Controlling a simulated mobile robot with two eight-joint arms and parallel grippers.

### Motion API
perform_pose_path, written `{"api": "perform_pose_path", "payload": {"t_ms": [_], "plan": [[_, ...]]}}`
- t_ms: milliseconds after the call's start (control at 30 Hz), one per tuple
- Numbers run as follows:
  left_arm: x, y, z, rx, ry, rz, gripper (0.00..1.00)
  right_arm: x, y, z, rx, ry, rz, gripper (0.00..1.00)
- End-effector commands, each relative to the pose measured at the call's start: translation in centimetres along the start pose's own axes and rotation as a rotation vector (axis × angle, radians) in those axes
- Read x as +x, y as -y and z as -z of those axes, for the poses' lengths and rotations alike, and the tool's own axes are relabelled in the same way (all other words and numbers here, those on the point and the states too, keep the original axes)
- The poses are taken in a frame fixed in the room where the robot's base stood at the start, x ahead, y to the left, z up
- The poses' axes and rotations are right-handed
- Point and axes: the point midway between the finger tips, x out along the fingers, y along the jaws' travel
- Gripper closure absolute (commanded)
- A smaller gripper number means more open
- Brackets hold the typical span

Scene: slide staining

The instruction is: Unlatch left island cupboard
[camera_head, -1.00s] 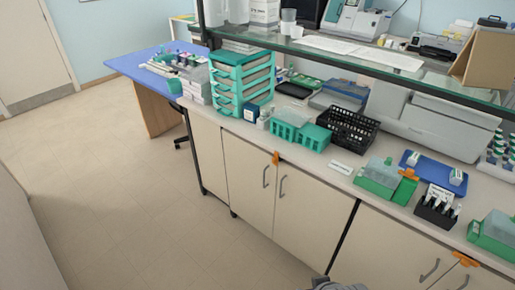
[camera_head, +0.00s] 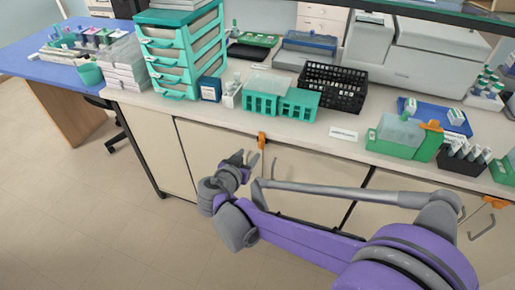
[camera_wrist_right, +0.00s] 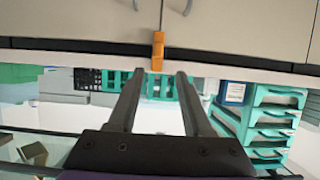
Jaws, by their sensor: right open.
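The left island cupboard (camera_head: 215,143) has two pale doors under the counter. An orange latch (camera_head: 262,140) sits at the top of the seam between them, against the counter edge. My right gripper (camera_head: 246,160) is open and empty in front of the doors, just below and left of the latch in the head view. In the right wrist view, which looks upside down, the orange latch (camera_wrist_right: 158,50) lies ahead of the gap between the open fingers (camera_wrist_right: 157,78), apparently not touched. One door handle (camera_head: 274,167) shows beside the gripper. My left gripper is out of view.
A second cupboard with another orange latch (camera_head: 495,202) stands at the right. On the counter above are teal racks (camera_head: 280,104), a black basket (camera_head: 333,88) and a teal drawer unit (camera_head: 181,50). Open floor (camera_head: 60,200) lies at the left.

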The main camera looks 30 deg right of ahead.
Motion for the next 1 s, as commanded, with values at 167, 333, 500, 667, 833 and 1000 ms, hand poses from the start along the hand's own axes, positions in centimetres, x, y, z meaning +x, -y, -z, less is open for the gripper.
{"api": "perform_pose_path", "payload": {"t_ms": [167, 333, 500, 667, 833, 1000], "plan": [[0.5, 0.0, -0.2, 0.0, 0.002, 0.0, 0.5, 3.2, -0.2, 0.0, 0.0, 0.0, -0.006, 0.5], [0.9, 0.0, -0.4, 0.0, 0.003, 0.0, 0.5, 6.5, -0.2, 0.0, -0.001, 0.001, -0.005, 0.5], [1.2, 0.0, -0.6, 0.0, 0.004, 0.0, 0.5, 8.8, -0.2, 0.0, 0.0, 0.002, -0.003, 0.5], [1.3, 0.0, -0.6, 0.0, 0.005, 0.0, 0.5, 9.8, -0.1, 0.0, -0.002, 0.002, -0.002, 0.5], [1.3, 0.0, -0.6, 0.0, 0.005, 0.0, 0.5, 10.0, -0.1, 0.1, -0.002, 0.002, -0.001, 0.5], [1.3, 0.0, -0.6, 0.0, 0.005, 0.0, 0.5, 9.9, -0.1, 0.1, -0.002, 0.002, -0.001, 0.59]]}}
